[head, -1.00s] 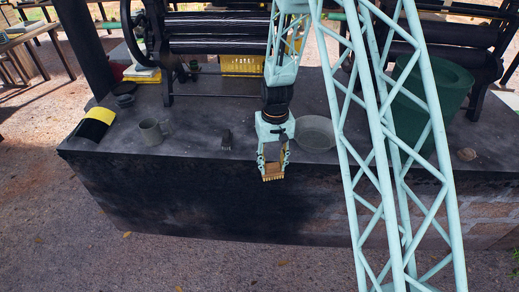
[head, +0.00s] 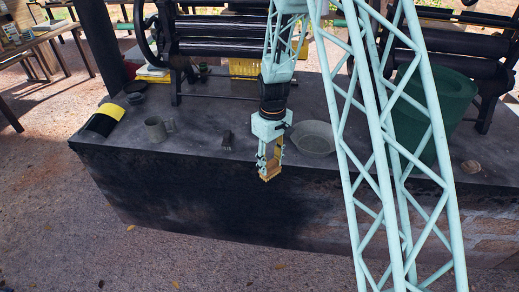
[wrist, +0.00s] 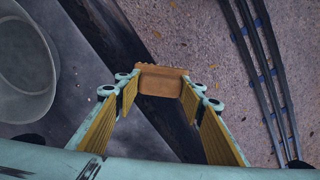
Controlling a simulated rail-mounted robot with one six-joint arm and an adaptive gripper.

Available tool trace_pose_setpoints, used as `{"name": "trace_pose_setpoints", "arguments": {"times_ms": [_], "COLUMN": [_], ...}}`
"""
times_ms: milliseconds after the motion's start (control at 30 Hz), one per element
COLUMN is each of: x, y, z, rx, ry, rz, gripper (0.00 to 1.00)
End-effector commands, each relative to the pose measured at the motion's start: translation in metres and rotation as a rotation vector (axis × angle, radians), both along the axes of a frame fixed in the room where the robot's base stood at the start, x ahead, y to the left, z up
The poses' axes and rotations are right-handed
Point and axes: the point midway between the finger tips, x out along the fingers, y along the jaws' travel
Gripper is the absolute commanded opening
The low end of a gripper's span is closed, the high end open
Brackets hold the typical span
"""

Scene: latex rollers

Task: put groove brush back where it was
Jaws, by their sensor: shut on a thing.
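My gripper (head: 268,170) is shut on the groove brush, which looks like a small brown block with a yellowish edge. The brush (wrist: 160,81) shows between the fingertips in the wrist view, and at the lower tip of my gripper in the head view (head: 269,178). It hangs in front of the dark platform's front edge, clear of the surface. In the wrist view the platform's edge and the ground lie below it. The brush's underside is mostly hidden.
A yellow crate (head: 243,68) sits under the rollers (head: 225,35). A green bin (head: 425,110) stands right.

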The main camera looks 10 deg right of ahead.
Motion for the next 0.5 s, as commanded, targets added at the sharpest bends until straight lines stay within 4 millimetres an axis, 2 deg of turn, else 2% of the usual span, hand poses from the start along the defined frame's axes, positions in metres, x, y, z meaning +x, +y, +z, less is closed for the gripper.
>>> {"name": "trace_pose_setpoints", "arguments": {"times_ms": [500], "x": [0.017], "y": [-0.001], "z": [0.020], "rx": [-0.001], "ry": [-0.002], "rz": [0.427], "gripper": [0.27]}}
